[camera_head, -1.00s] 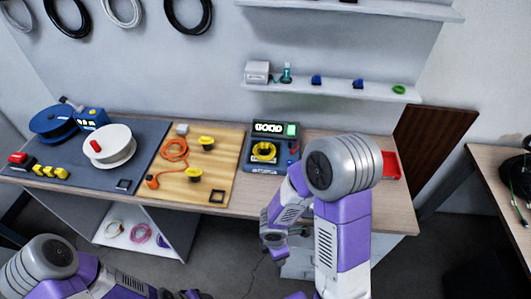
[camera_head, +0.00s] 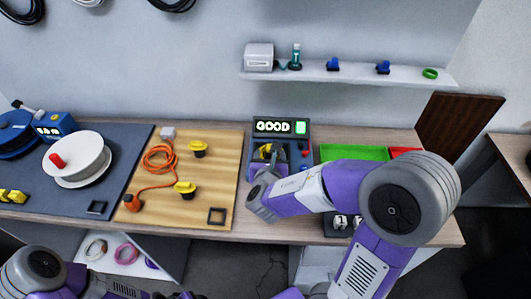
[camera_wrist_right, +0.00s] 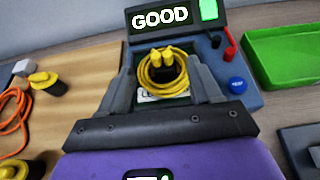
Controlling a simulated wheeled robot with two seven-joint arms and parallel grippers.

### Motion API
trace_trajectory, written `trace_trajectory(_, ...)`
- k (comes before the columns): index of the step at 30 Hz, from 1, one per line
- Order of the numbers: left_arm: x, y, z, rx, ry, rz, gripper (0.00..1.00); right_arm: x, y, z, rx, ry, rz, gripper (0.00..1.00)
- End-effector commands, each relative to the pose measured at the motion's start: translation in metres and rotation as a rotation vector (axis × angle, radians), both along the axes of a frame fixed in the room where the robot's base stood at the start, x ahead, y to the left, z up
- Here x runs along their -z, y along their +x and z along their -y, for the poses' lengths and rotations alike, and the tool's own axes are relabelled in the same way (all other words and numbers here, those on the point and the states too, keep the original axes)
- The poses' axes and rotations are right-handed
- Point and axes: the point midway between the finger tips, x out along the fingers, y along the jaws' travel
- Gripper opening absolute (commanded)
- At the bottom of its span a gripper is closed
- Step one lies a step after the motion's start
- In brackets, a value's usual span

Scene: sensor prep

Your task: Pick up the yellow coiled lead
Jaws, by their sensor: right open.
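The yellow coiled lead (camera_wrist_right: 147,74) lies on a dark tester whose display reads GOOD, with its two yellow plugs at the far side of the coil. In the head view the lead (camera_head: 266,149) is partly hidden by my right gripper (camera_head: 262,168). The tester (camera_head: 298,130) stands near the back of the workbench. In the right wrist view my right gripper (camera_wrist_right: 164,88) is open, one finger on each side of the coil. I cannot tell if the fingers touch it. My left arm shows at the bottom left, but its gripper is not in view.
Left of the tester is a wooden board (camera_head: 225,165) with an orange cable (camera_head: 160,157) and yellow-topped parts. A green tray (camera_head: 354,152) stands to the right. A shelf (camera_head: 320,76) hangs above.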

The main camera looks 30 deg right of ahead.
Motion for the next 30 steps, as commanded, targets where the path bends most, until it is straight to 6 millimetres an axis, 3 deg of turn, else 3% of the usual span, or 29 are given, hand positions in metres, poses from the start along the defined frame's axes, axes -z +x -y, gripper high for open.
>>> trace_trajectory(15, 0.023, 0.000, 0.000, 0.000, 0.000, 0.000, 0.59, 0.026, 0.052, 0.032, 0.003, 0.000, -0.001, 0.64)
trace_trajectory(23, 0.022, 0.000, 0.000, 0.000, 0.000, 0.000, 0.59, 0.026, 0.055, 0.033, 0.001, 0.002, -0.001, 0.64)
trace_trajectory(30, 0.022, 0.000, 0.000, 0.000, 0.000, 0.000, 0.59, 0.026, 0.054, 0.033, 0.001, 0.002, -0.001, 0.30)
